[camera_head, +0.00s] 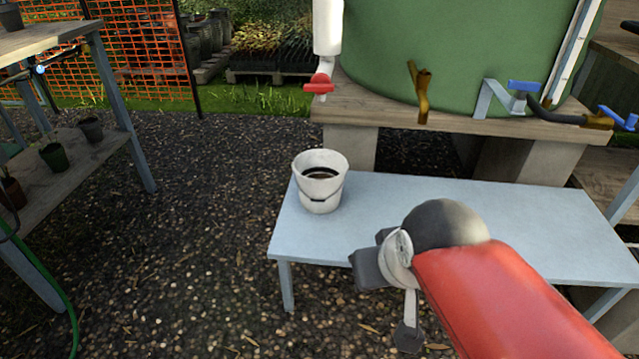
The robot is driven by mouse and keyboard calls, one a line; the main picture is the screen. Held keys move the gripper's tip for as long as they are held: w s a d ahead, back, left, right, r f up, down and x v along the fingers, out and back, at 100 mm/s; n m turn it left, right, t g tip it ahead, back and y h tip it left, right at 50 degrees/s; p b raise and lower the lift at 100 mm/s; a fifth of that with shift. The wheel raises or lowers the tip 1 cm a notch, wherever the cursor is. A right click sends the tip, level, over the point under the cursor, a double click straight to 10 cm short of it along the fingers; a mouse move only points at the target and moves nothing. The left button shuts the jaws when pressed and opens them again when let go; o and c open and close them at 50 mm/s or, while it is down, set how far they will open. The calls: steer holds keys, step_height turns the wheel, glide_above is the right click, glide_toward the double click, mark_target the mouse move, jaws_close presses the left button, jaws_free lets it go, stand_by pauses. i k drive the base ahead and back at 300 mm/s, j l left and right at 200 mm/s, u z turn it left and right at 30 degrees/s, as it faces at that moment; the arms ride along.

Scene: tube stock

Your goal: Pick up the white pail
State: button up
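The white pail (319,194) stands upright near the left end of a low pale blue table (490,215). Its handle hangs down on the near side, and something dark shows inside. My gripper (385,305) is at the front edge of the table, nearer to me and to the right of the pail, apart from it. One finger points down and a dark block sticks out to the left. My red arm comes in from the lower right. The gap between the fingers cannot be made out, and nothing is seen held.
A green tank (450,60) with taps stands on a wooden platform (370,98) behind the table. A red-handled tap (319,84) hangs near the pail. A bench with pots (53,156) stands at left. Gravel (200,230) left of the table is clear.

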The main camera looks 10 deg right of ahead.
mark_target(320, 174)
steer(key=z, duration=2.45)
steer(key=k+u, duration=0.1)
steer(key=u, duration=2.25)
steer(key=i+j, duration=0.6)
steer(key=j, duration=0.2)
steer(key=j+z, duration=0.1)
steer(key=z, duration=0.3)
steer(key=i+j+z, duration=0.1)
steer(key=z, duration=0.25)
steer(key=i+j+z, duration=0.1)
steer(key=z, duration=0.3)
steer(key=j+z, duration=0.15)
steer(key=z, duration=0.2)
steer(key=i+j+z, duration=0.15)
steer(key=j, duration=0.4)
steer(key=k, duration=0.05)
